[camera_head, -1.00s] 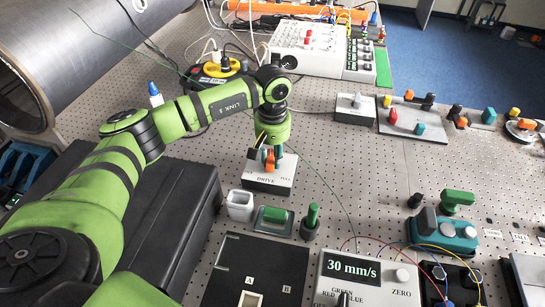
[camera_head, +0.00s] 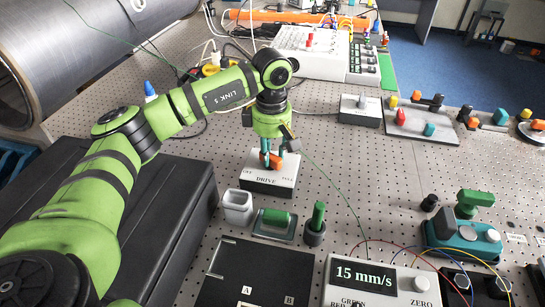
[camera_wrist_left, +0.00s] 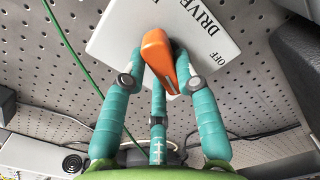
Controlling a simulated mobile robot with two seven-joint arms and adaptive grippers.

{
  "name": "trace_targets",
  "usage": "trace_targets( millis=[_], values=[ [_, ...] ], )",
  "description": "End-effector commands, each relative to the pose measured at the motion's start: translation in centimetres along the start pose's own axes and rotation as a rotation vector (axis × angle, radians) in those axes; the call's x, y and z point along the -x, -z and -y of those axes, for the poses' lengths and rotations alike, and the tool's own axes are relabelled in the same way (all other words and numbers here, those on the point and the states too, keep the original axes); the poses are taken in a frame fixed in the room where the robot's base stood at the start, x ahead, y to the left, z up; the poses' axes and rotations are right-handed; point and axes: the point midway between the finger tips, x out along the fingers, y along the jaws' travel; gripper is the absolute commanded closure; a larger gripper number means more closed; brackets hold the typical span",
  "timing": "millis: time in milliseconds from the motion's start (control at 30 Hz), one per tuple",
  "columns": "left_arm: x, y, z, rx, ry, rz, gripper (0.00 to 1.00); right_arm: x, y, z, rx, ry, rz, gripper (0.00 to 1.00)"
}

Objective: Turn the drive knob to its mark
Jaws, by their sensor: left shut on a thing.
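My left gripper (camera_head: 268,154) points down from above and is shut on the knob. In the left wrist view, its teal fingers (camera_wrist_left: 157,78) stand around the orange knob (camera_wrist_left: 157,52), above the white top (camera_wrist_left: 112,40) lettered DRIVE and OFF. The fingers hide part of the knob's base. I cannot make out its mark. A display (camera_head: 363,275) reads 15 mm/s. My right gripper is not in view.
A black case (camera_head: 165,215) lies left. A thin green wire passes close by on the right.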

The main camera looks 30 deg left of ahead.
Motion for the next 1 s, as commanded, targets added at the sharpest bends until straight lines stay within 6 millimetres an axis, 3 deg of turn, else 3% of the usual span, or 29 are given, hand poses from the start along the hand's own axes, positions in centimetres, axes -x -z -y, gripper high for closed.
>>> trace_targets(
  millis=[600,1000],
  values=[
    [-0.1,0.4,0.2,0.579,0.0,-0.002,1.0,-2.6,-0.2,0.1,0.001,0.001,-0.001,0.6],
    [-0.1,0.4,0.4,0.837,0.001,-0.002,1.0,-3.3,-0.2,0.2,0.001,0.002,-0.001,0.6]
  ],
)
